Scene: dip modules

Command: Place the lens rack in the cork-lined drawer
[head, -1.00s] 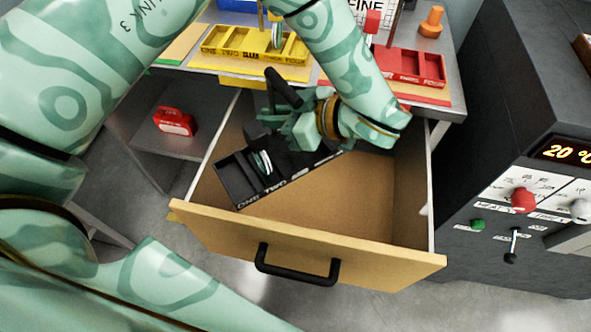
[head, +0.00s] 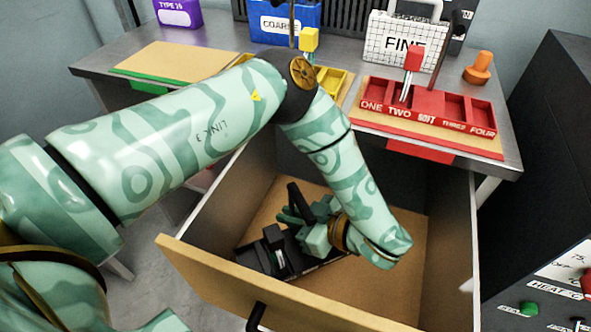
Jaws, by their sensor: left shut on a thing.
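The black lens rack (head: 252,259) is inside the open cork-lined drawer (head: 395,205), low and toward its front left part. A pale lens piece shows in one of its compartments. My left gripper (head: 298,232) reaches down into the drawer and is shut on the rack, covering its right part. The hand and wrist hide much of the rack, and I cannot tell whether its base touches the cork floor. My right gripper is not in view.
The drawer's wooden front (head: 285,295) and side walls stand around the rack. Cork floor is free to the right. On the bench above are a red labelled rack (head: 427,113), a partly hidden yellow rack (head: 338,82) and an orange knob-shaped piece (head: 480,68). A dark oven-like unit stands at right.

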